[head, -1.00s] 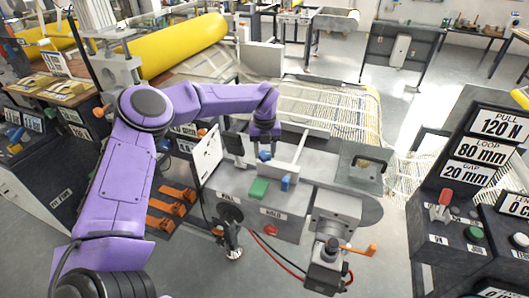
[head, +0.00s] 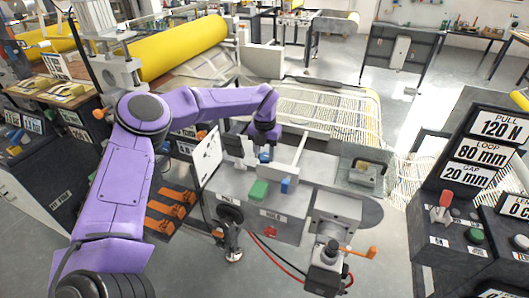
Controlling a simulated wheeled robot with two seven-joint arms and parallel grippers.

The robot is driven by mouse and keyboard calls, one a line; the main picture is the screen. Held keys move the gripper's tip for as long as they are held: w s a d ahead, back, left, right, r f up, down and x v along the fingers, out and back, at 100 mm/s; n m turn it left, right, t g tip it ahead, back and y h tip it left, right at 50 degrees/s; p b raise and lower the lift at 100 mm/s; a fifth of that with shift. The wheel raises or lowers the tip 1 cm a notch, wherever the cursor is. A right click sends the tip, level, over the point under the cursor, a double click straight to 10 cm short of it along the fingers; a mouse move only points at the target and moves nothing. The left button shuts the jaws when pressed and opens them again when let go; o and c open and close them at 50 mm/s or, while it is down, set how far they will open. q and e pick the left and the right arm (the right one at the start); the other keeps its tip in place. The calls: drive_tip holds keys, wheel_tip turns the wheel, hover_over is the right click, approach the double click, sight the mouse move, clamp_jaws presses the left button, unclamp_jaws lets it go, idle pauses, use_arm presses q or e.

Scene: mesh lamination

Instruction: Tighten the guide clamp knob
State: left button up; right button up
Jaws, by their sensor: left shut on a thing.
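My left gripper (head: 265,149) points down from the purple left arm over the grey guide bench. It is shut on a small blue knob (head: 265,157), which looks like the guide clamp knob and is mostly hidden by the fingers. The knob sits beside a pale upright guide plate (head: 298,160). The knob's turn angle is too small to tell. My right gripper is not in view.
A grey unit with an orange lever (head: 358,251) stands at the front right. White mesh (head: 330,112) lies behind. A control panel (head: 470,210) stands at right.

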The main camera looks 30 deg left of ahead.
sight(265, 156)
use_arm(q)
drive_tip(key=shift+s+d+f, duration=0.1)
drive_tip(key=shift+s+f, duration=0.05)
drive_tip(key=shift+f, duration=0.1)
drive_tip(key=o, duration=1.1)
drive_tip(key=shift+c, duration=0.2)
drive_tip(key=shift+r, duration=0.1)
drive_tip(key=shift+r, duration=0.1)
drive_tip(key=shift+r, duration=0.35)
wheel_tip(265, 156, up, 10)
drive_tip(key=b, duration=0.2)
drive_tip(key=shift+f, duration=0.2)
